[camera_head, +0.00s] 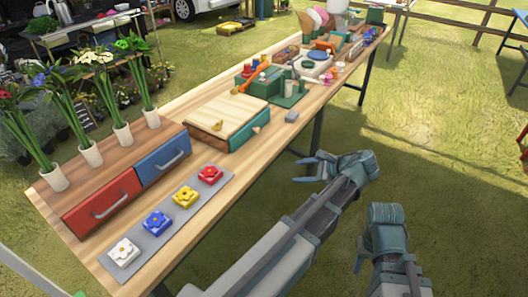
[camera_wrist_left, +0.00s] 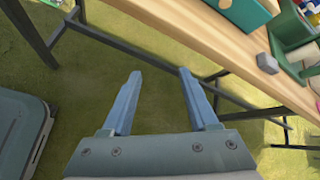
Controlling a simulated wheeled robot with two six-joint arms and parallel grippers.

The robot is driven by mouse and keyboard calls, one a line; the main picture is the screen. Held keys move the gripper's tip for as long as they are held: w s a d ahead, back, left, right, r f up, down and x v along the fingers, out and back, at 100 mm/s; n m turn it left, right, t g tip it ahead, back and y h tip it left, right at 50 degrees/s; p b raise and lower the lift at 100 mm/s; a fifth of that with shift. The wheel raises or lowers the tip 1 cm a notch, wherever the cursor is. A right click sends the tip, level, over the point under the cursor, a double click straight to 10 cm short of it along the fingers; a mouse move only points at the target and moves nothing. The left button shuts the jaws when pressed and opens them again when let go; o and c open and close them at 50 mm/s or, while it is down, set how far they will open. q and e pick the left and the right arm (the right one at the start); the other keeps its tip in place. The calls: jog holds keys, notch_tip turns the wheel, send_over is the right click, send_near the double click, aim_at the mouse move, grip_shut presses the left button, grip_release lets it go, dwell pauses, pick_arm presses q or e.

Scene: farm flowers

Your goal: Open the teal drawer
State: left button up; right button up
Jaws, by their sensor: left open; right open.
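The teal drawer (camera_head: 247,137) is in the front of a wood-topped box (camera_head: 227,113) on the long table and looks shut. A small light knob (camera_head: 256,130) is on its front. In the left wrist view, part of the teal drawer (camera_wrist_left: 243,14) shows at the top edge. My left gripper (camera_head: 314,170) is open and empty, off the table's front edge, to the right of the drawer and apart from it. It also shows in the left wrist view (camera_wrist_left: 160,74). My right gripper (camera_head: 362,248) is open, further right over the grass; its fingers are partly hidden.
A small grey block (camera_head: 292,117) lies near the table's (camera_head: 185,217) front edge, right of the drawer. A red drawer (camera_head: 103,202) and a blue drawer (camera_head: 163,160) are at left, behind a grey mat (camera_head: 143,239) with flower blocks. Grass in front is clear.

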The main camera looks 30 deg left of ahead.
pick_arm(q)
jog(key=w+a+m+y+b, duration=0.6)
jog(key=w+y+b, duration=0.1)
jog(key=w+b, duration=0.2)
send_near(259, 131)
jog(key=a, duration=0.8)
jog(key=shift+w+a, duration=0.1)
jog(key=shift+w, duration=0.25)
pick_arm(e)
notch_tip(259, 131, down, 12)
jog(key=shift+r, duration=0.15)
pick_arm(q)
grip_shut()
